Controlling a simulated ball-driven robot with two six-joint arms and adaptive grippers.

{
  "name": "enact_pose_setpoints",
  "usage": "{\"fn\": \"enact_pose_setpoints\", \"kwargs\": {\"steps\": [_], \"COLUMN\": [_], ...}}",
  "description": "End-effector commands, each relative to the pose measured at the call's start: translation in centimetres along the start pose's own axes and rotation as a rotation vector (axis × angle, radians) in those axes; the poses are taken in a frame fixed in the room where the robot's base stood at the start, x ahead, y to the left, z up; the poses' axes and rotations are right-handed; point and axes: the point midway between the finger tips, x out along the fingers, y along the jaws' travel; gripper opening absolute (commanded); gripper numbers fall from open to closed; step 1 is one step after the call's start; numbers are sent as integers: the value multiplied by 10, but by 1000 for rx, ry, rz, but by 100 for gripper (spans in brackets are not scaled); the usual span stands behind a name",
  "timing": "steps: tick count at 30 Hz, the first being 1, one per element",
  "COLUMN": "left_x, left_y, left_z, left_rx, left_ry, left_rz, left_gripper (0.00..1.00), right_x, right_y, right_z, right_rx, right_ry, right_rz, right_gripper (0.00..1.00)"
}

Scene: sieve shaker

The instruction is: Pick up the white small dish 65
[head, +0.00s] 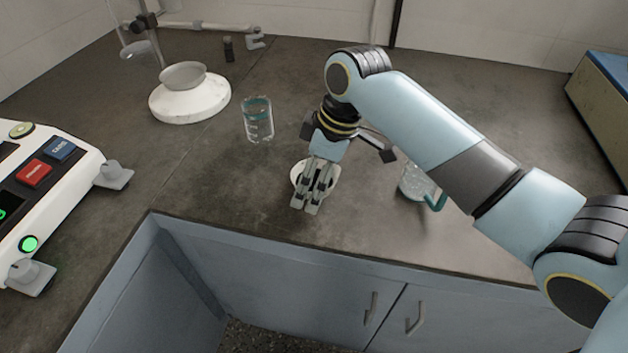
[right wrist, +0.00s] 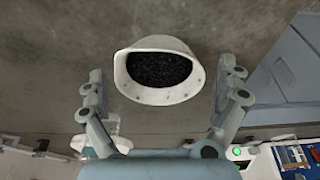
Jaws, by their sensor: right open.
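The white small dish (head: 296,174) stands on the dark bench top near its front edge, partly hidden behind my right gripper (head: 305,203). In the right wrist view the dish (right wrist: 155,97) is a round white bowl with black grains inside. It lies ahead of the gripper and between the lines of the two spread fingers. The right gripper is open and points down over the dish in the head view. I see no finger clearly touching the dish. My left gripper is not in view.
A glass beaker (head: 258,122) stands left of the dish. A glass vessel with a teal handle (head: 436,199) stands to the right, partly under my arm. A grey bowl (head: 183,75) sits on a white round base (head: 190,104). A control unit (head: 62,200) is at the left.

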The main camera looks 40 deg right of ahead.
Motion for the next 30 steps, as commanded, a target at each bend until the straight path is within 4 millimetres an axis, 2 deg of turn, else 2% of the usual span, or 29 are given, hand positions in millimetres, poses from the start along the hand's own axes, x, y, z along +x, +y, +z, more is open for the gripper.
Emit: {"fn": "enact_pose_setpoints", "kwargs": {"steps": [3,7,15,24,30], "left_x": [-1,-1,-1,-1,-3], "left_y": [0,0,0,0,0], "left_z": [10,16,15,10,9], "left_rx": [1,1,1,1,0], "left_ry": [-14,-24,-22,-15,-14], "left_rz": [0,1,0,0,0], "left_gripper": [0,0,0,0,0], "right_x": [-1,-1,-1,-3,-21], "right_y": [0,0,0,0,1], "right_z": [0,0,0,-1,-6], "right_rx": [0,0,0,0,0], "right_ry": [0,0,0,1,3], "right_rz": [0,0,0,1,3], "right_gripper": [97,80,45,44,44]}}
